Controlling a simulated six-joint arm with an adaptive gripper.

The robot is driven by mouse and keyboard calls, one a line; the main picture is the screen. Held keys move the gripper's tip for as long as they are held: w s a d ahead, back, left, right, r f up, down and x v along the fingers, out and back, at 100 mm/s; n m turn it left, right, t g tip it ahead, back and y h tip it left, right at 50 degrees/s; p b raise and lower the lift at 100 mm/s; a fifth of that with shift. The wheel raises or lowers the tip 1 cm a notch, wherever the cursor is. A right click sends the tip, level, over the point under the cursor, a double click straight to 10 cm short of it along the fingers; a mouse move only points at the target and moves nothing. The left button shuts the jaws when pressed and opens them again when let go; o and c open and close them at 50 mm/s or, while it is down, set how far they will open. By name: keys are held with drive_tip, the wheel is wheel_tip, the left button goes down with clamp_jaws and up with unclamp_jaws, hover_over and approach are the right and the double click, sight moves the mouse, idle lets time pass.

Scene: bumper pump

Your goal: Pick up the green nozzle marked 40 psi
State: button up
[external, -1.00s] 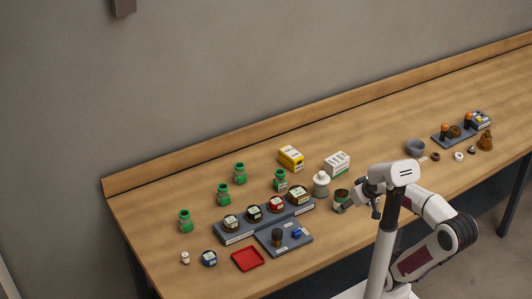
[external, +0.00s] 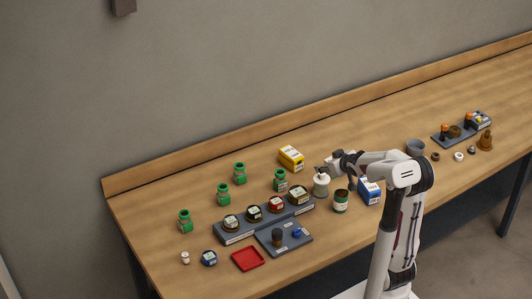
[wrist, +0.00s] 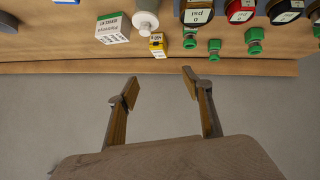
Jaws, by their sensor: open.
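Several green nozzles stand on the wooden table (external: 150,235). In the external view they are at far left (external: 185,222), centre left (external: 223,195), at the back (external: 240,173) and beside the jar rack (external: 280,180). Their psi markings are too small to read, so I cannot tell which is 40 psi. In the wrist view green nozzles show at the top (wrist: 190,40), (wrist: 214,48), (wrist: 254,40). My gripper (wrist: 160,86) is open and empty, its fingers apart. In the external view my gripper (external: 326,170) is above the table near a white bottle (external: 321,187), right of the nozzles.
A yellow box (external: 291,158) stands behind the bottle. A grey tray (external: 268,247) and red tray (external: 247,259) lie in front.

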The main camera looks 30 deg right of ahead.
drive_tip(key=w+f+n+t+y, duration=0.2)
drive_tip(key=w+f, duration=0.4)
drive_tip(key=w, duration=0.4)
drive_tip(key=n+t+y, duration=0.1)
drive_tip(key=y, duration=0.3)
approach(283, 173)
drive_tip(key=shift+w+d+r, duration=0.15)
drive_tip(key=shift+w+d, duration=0.05)
drive_tip(key=shift+w, duration=0.25)
drive_tip(key=shift+w+d+r, duration=0.2)
drive_tip(key=shift+w, duration=0.25)
drive_tip(key=shift+w+a+f+y, duration=0.1)
drive_tip(key=shift+a+f+y, duration=0.25)
drive_tip(key=shift+f+y, duration=0.4)
drive_tip(key=shift+w, duration=0.1)
drive_tip(key=shift+h+x, duration=0.25)
drive_tip(key=shift+x, duration=1)
drive_tip(key=shift+f, duration=0.1)
drive_tip(key=shift+x, duration=2.55)
drive_tip(key=shift+a, duration=0.1)
